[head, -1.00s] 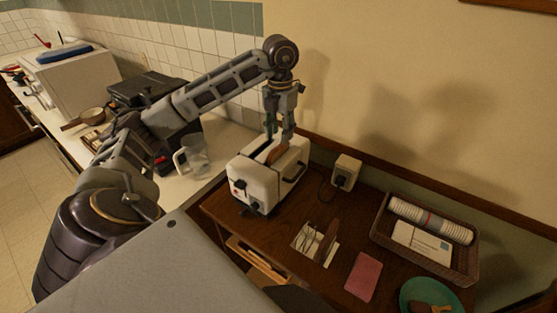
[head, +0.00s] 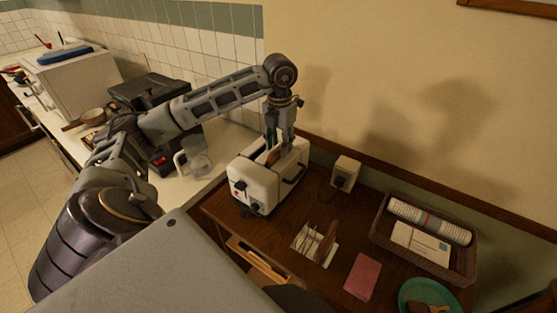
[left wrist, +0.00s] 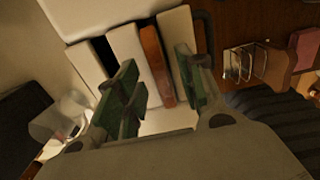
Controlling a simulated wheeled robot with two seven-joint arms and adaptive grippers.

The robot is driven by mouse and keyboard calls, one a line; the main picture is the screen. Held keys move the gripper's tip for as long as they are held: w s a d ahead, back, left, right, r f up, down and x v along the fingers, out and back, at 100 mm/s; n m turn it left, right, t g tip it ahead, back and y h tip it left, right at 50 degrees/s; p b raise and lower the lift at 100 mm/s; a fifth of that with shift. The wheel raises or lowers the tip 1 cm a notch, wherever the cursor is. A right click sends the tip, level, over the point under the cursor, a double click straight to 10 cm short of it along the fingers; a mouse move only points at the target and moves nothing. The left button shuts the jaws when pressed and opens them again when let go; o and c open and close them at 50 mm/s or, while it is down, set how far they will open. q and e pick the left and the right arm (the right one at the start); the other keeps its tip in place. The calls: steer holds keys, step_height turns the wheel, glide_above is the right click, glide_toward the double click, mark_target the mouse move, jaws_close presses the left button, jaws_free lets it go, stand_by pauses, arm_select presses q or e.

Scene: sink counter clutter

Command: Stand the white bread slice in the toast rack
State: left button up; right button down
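The white toaster (head: 262,192) stands on the brown wooden surface. A bread slice (left wrist: 155,65) sits in one of its slots, with only its brown crust edge showing in the left wrist view; its faces are hidden. My left gripper (head: 279,146) points down at the toaster top. In the left wrist view its green-padded fingers (left wrist: 158,88) are apart, one on each side of the slice, with gaps. The wire toast rack (head: 305,240) stands in front of the toaster, with a brown slice-like piece (head: 326,243) at its right side. My right gripper is out of view.
A wall socket box (head: 345,172) is right of the toaster. A pink cloth (head: 362,277), a wicker basket (head: 378,240) and a teal plate (head: 405,295) with brown food lie further right. A clear jug (head: 194,160) stands left of the toaster.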

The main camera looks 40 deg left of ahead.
arm_select(q)
steer(key=shift+f, duration=0.85)
jaws_close()
